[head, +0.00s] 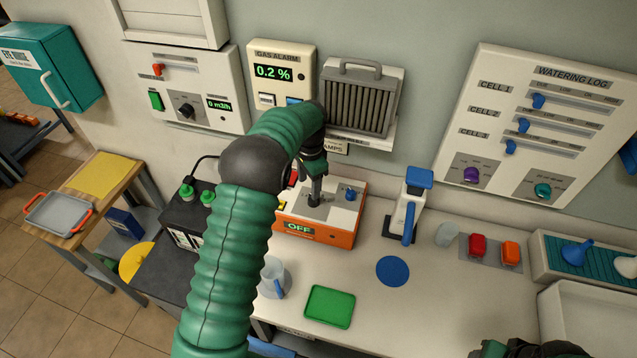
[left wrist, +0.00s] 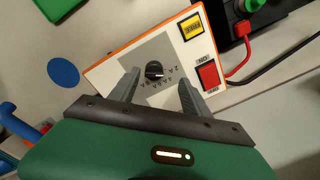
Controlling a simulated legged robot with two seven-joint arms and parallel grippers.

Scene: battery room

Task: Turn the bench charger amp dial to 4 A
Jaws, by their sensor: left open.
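The bench charger (head: 342,236) is an orange box with a white top, and its front display reads OFF. In the left wrist view, its black amp dial (left wrist: 154,70) sits on a grey panel with a printed scale, too small to read surely. My left gripper (head: 316,186) is above the charger, pointing down. In the left wrist view the gripper (left wrist: 158,82) is open, its fingers on either side of the dial. I cannot tell whether they touch it. Part of my right arm's end (head: 530,349) shows at the bottom edge; its fingers are not clear.
Beside the dial are a red button (left wrist: 208,75) and a yellow button (left wrist: 192,27). A blue knob (head: 350,194) stands on the charger's right side. A blue-and-white device (head: 409,208) stands to the right. A dark battery (head: 185,218) stands left. The bench front holds a green tray (head: 330,307).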

